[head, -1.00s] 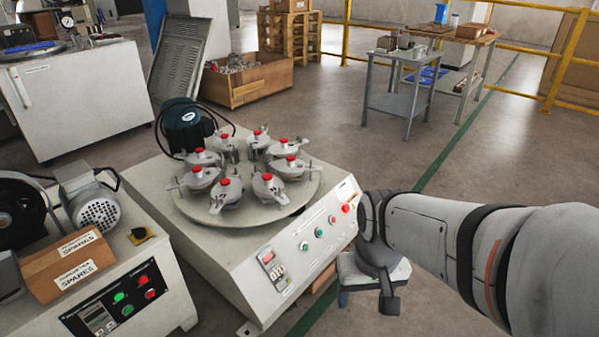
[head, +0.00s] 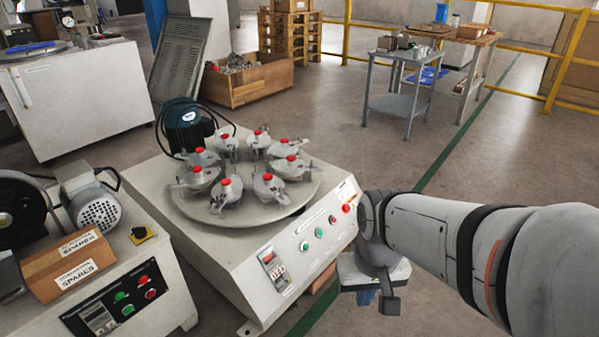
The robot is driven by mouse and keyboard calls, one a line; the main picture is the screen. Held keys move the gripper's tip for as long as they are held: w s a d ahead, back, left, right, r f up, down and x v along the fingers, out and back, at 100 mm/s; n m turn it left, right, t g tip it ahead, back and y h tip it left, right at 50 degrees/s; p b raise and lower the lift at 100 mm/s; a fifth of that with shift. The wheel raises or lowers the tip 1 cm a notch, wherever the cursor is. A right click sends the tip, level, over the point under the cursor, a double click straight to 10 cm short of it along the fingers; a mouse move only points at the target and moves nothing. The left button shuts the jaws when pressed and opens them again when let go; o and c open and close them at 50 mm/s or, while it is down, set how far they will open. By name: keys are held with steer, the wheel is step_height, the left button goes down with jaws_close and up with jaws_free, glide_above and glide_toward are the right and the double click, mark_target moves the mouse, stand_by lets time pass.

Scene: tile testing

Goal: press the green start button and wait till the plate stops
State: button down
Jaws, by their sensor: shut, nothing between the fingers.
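The round plate (head: 240,215) sits on a pale machine (head: 230,258), carrying several grey holders with red knobs (head: 267,177). The sloped front panel has two green buttons, one lower left (head: 304,246) and one beside it (head: 319,233), then red buttons, the largest at the right (head: 346,208). I cannot read which green one is start. My white arm comes in from the right, its wrist just right of the panel's red end. My gripper's fingers do not show, and contact with any button is not visible.
At left, another machine has a dark panel (head: 112,300) with green and red buttons and a cardboard spares box (head: 68,262) on top. A motor (head: 190,125) stands behind the plate. Behind are a wooden crate (head: 248,82) and a workbench (head: 400,100).

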stand_by(0.4)
step_height(320, 180, up, 3)
steer(key=p, duration=0.3)
steer(key=shift+r, duration=0.2)
